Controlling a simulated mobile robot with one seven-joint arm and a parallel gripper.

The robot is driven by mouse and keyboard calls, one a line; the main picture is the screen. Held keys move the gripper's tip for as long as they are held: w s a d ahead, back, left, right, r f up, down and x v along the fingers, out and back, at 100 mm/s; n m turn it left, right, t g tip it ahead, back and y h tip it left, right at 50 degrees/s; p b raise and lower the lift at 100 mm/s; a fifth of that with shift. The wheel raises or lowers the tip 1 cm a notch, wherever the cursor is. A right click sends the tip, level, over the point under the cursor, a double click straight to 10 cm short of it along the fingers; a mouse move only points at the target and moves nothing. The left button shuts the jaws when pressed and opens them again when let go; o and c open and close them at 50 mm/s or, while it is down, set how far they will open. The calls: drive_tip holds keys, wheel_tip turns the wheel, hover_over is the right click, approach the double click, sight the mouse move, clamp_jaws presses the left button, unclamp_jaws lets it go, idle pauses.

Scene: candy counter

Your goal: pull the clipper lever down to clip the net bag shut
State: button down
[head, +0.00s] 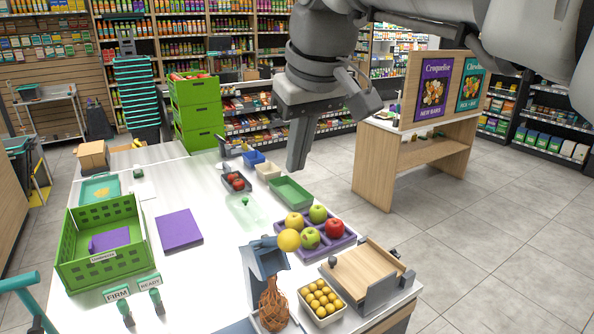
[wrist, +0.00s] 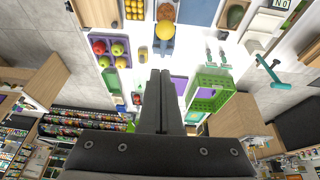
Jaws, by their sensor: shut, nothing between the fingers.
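The blue-grey clipper (head: 266,262) stands near the front edge of the white counter. A yellow ball knob (head: 288,240) sits at its top, on what looks like the raised lever. The orange-brown net bag (head: 273,303) is bunched at the clipper's front, its neck close to the clipper body. In the wrist view the knob (wrist: 165,30), the clipper (wrist: 162,46) and part of the net bag (wrist: 165,11) show near the top. My gripper (head: 297,168) is shut and empty, pointing down above the far part of the counter, well apart from the knob.
A purple tray (head: 333,244) of apples lies right of the knob. A bowl of yellow fruit (head: 321,300) and a wooden board device (head: 365,270) stand right of the bag. A green crate (head: 70,258) is at left. Green (head: 291,192) and blue (head: 253,158) trays lie farther back.

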drive_tip(key=shift+w+a+r, duration=0.3)
drive_tip(key=shift+a+r, duration=0.2)
drive_tip(key=shift+a, duration=0.1)
drive_tip(key=shift+f, duration=0.15)
hover_over(287, 231)
drive_tip(key=w+a, duration=0.1)
wheel_tip(287, 231, down, 10)
drive_tip(key=shift+w+r+b, duration=0.1)
drive_tip(key=shift+w+b, duration=0.05)
drive_tip(key=shift+b, duration=0.3)
drive_tip(key=shift+s+d+f, duration=0.15)
drive_tip(key=shift+s+f, duration=0.1)
drive_tip(key=shift+f, duration=0.2)
drive_tip(key=shift+s+d+f, duration=0.15)
drive_tip(key=shift+s+f, duration=0.05)
drive_tip(key=shift+f, duration=0.25)
drive_tip(key=shift+s+d+f, duration=0.15)
drive_tip(key=shift+f, duration=0.35)
drive_tip(key=shift+f, duration=0.15)
